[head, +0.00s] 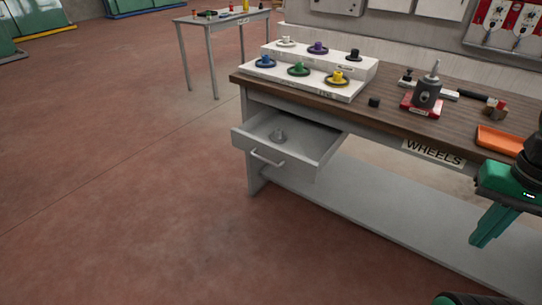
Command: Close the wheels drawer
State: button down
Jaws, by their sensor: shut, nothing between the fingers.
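The wheels drawer (318,155) is a grey metal drawer under the left end of the workbench. It is pulled out, with a bar handle (267,158) on its front. The WHEELS label (434,153) is on the bench's front edge, right of the drawer. My gripper (480,243) is at the right edge of the view, shut, pointing down in front of the bench. It is well to the right of the drawer and apart from it. Nothing shows in its fingers.
A white stepped rack (325,72) with several coloured knobbed wheels stands on the wooden benchtop (388,118). A red-based tool (424,100) and an orange tray (498,140) are further right. A grey lower shelf (370,205) runs beneath. The floor left of the drawer is clear.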

aim_at(309, 145)
jog(key=i, duration=0.9)
jog(key=u, duration=0.05)
